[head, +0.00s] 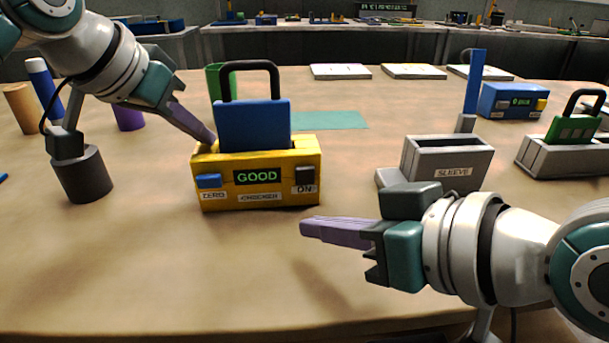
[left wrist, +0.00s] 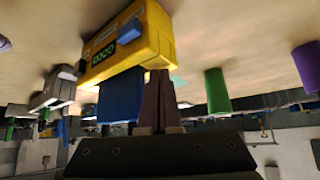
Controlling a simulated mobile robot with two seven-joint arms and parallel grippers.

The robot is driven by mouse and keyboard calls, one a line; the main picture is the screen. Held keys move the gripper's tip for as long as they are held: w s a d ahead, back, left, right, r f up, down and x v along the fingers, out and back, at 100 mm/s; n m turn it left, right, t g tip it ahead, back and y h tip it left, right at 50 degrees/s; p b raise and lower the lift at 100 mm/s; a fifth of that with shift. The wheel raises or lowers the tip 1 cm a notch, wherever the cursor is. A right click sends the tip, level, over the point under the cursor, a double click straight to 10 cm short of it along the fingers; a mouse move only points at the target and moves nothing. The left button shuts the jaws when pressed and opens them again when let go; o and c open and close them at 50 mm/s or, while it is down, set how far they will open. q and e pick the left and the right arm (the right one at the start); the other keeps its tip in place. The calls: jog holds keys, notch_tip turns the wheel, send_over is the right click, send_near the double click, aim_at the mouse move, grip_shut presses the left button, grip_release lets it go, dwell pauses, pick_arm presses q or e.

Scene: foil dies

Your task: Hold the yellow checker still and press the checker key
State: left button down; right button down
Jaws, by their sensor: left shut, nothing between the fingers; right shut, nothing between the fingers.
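The yellow checker (head: 221,170) stands on the table; its display (head: 257,177) reads GOOD. A blue key (head: 209,181) labelled ZERO is at its front left, and a dark key (head: 305,178) labelled ON at its front right. A blue block (head: 252,124) with a black handle stands upright in its top. My left gripper (head: 209,138) is shut and empty, its tips at the checker's top left edge; they meet the yellow body in the left wrist view (left wrist: 159,72), though contact is unclear. My right gripper (head: 304,227) is shut and empty, in front of the checker's right end, apart from it.
A grey sleeve (head: 420,158) stands to the right, with another grey holder (head: 549,158) carrying a green block beyond. A dark pedestal (head: 83,175) with a cable is at left. A green cylinder (head: 213,83) stands behind the checker.

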pick_arm(q)
jog(key=shift+s+a+f, duration=0.1)
jog(key=shift+f, duration=0.05)
